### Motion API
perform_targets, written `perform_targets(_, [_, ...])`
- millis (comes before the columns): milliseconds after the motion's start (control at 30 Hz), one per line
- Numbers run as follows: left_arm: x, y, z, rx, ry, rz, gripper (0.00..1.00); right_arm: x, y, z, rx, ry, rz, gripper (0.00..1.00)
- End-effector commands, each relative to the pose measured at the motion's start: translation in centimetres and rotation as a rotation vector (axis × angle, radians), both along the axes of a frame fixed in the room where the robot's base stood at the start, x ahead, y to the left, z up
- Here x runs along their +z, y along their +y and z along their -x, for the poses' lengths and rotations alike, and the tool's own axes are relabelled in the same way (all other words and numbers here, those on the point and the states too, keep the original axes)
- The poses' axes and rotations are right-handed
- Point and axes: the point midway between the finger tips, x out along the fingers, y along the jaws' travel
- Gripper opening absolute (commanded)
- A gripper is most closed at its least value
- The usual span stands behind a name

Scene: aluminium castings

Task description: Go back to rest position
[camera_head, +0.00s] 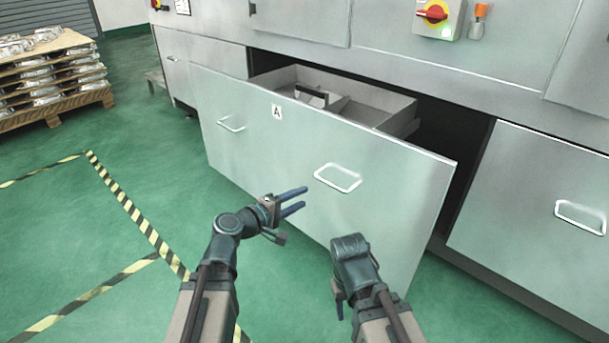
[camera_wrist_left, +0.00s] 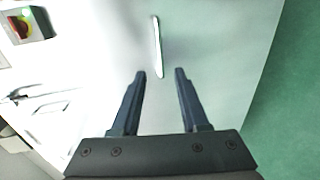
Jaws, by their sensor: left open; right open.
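My left gripper (camera_head: 292,201) is open and empty in front of the drawer front marked A (camera_head: 270,165). In the left wrist view its two blue fingers (camera_wrist_left: 160,75) are spread, with a drawer handle (camera_wrist_left: 157,45) beyond the fingertips and apart from them. In the head view that drawer's right handle (camera_head: 338,178) is up and to the right of the left gripper. My right gripper (camera_head: 339,305) is folded downward at the lower middle, near the drawer front. Its fingers are mostly hidden behind its wrist, and nothing is seen in it.
The drawer stands pulled out, with a grey tray (camera_head: 385,101) and a dark-handled object (camera_head: 312,95) inside. A closed drawer (camera_head: 540,190) is at the right. A pallet of castings (camera_head: 50,75) stands at the far left. The green floor (camera_head: 70,225) with striped tape is clear.

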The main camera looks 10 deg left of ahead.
Motion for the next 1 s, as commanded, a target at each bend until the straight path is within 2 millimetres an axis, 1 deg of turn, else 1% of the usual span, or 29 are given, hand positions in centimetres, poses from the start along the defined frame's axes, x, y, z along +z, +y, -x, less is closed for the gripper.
perform_targets(67, [0.0, -0.1, 0.0, -0.004, 0.001, -0.004, 0.44, 0.1, 0.0, 0.0, 0.0, 0.0, 0.0, 0.5])
perform_targets(133, [-0.1, -0.9, 0.4, -0.031, 0.006, -0.035, 0.44, 0.5, 0.0, 0.0, 0.0, 0.0, 0.0, 0.5])
perform_targets(167, [-0.3, -1.5, 0.7, -0.055, 0.011, -0.062, 0.44, 0.7, 0.0, 0.0, 0.001, 0.0, 0.0, 0.5])
perform_targets(233, [-1.0, -3.6, 1.9, -0.143, 0.032, -0.159, 0.44, 1.7, 0.0, 0.0, 0.002, 0.0, 0.0, 0.5])
perform_targets(267, [-1.5, -4.6, 2.7, -0.193, 0.043, -0.217, 0.44, 2.2, 0.0, 0.0, 0.002, 0.0, 0.0, 0.5])
perform_targets(300, [-2.3, -6.0, 4.0, -0.269, 0.063, -0.305, 0.44, 3.0, 0.0, 0.0, 0.003, 0.0, 0.0, 0.5])
perform_targets(367, [-3.7, -7.8, 6.2, -0.396, 0.098, -0.451, 0.44, 4.1, 0.0, 0.0, 0.004, 0.001, 0.001, 0.5])
perform_targets(400, [-4.7, -8.6, 7.8, -0.48, 0.126, -0.552, 0.44, 4.9, 0.0, 0.0, 0.005, 0.001, 0.001, 0.5])
perform_targets(467, [-6.1, -9.1, 10.1, -0.596, 0.169, -0.699, 0.44, 5.8, 0.0, 0.0, 0.007, 0.001, 0.001, 0.5])
perform_targets(500, [-6.8, -9.1, 11.5, -0.665, 0.198, -0.791, 0.44, 6.4, 0.0, 0.0, 0.008, 0.002, 0.001, 0.5])
perform_targets(600, [-7.9, -8.2, 14.3, -0.805, 0.269, -0.988, 0.44, 7.6, 0.0, 0.0, 0.01, 0.002, 0.002, 0.5])
perform_targets(733, [-8.2, -6.5, 16.9, -0.934, 0.355, -1.195, 0.44, 8.8, -0.1, 0.0, 0.011, 0.002, 0.002, 0.5])
perform_targets(867, [-7.5, -4.6, 18.8, -1.026, 0.437, -1.372, 0.44, 10.0, -0.1, 0.0, 0.013, 0.003, 0.002, 0.5])
perform_targets(967, [-6.4, -3.1, 19.9, -1.081, 0.505, -1.5, 0.44, 10.9, -0.1, 0.0, 0.014, 0.002, 0.003, 0.5])
perform_targets(1000, [-5.1, -3.0, 19.8, -1.072, 0.501, -1.485, 0.44, 12.2, -0.1, 0.0, 0.014, 0.003, 0.002, 0.5])
